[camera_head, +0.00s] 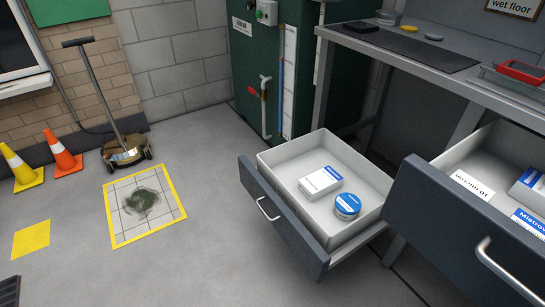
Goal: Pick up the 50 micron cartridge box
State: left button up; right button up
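No box in view has a readable 50 micron label, so I cannot tell which one is the 50 micron cartridge box. A white box with a blue edge (322,181) lies in the open left drawer (292,156). A white card or box with dark upside-down print (472,186) lies in the open right drawer (449,159). At the right picture edge, that drawer also holds a blue-and-white box (530,188) and a blue-labelled item (531,222), both partly cut off. Neither of my grippers is in view.
A round blue-and-white tin (347,206) sits beside the box in the left drawer. A workbench (440,62) stands above the drawers. The floor left of the drawers is open, with a yellow-framed stained patch (145,203), two cones (62,155) and a wheeled floor cleaner (126,152).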

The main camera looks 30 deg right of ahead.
aim_at(315, 185)
jog(key=i+j+z, duration=0.1)
jog(key=i+z, duration=0.15)
jog(key=i, duration=0.3)
jog(key=i+j+z, duration=0.2)
jog(key=i, duration=0.35)
